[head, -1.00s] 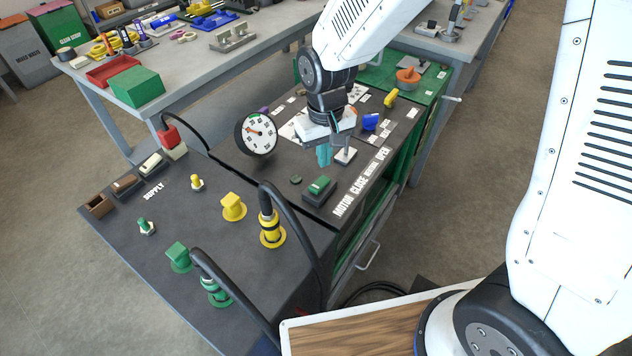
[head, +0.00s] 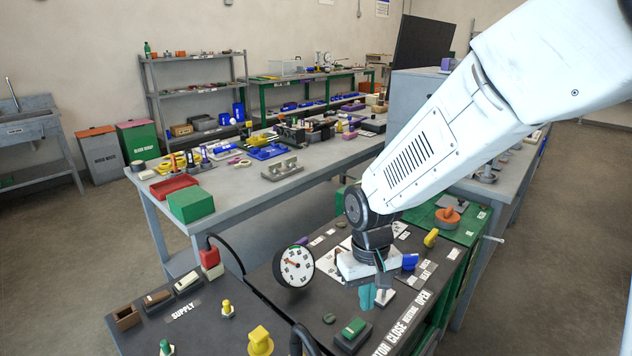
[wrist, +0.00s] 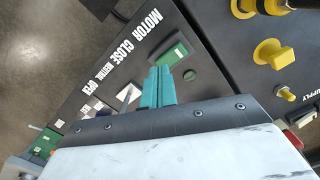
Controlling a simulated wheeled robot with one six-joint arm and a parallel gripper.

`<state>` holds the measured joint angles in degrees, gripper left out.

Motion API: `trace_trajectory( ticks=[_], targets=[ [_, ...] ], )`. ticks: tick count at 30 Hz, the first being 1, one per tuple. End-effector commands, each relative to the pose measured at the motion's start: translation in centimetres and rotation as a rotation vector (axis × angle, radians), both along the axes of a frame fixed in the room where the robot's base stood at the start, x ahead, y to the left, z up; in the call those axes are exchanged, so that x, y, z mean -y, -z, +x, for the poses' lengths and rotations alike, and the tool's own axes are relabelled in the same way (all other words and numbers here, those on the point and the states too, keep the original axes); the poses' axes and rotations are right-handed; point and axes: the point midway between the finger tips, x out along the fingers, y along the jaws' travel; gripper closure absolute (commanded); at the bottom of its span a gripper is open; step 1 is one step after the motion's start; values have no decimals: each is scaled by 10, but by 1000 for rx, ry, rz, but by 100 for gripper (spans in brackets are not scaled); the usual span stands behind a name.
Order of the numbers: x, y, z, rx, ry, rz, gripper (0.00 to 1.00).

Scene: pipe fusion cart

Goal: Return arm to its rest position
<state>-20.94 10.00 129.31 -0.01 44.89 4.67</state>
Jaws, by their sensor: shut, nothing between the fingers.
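My gripper (head: 367,297) is over the dark top of the pipe fusion cart (head: 325,305), with its teal fingers pointing down. In the wrist view the two teal fingers (wrist: 158,88) lie together, shut and empty. The grey-tipped lever (head: 385,292) by the MOTOR CLOSE/OPEN label stands just right of the fingers, and it also shows in the wrist view (wrist: 128,93). I cannot tell if they touch. A green rocker switch (head: 353,328) is below the fingers in the head view. My arm comes in from the upper right.
A round dial gauge (head: 294,266) stands left of my gripper. A blue knob (head: 410,262) and a yellow handle (head: 431,238) are to its right. The grey workbench (head: 330,160) behind holds a green box (head: 191,204) and a red tray (head: 174,187). Floor is clear at the right.

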Motion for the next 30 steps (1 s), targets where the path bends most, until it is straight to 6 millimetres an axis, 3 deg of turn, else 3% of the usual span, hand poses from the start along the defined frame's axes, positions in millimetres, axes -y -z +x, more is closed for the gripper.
trace_trajectory(
  ticks=[9, 15, 21, 25, 30],
  targets=[
    [56, -64, -75, -78, 34, -22, 100],
    [92, -106, -122, -52, 93, -11, 100],
    [121, -136, -166, 12, 165, 6, 100],
    [134, -149, -187, 74, 214, 17, 100],
    [144, -161, -199, 155, 261, 26, 100]
  ],
)
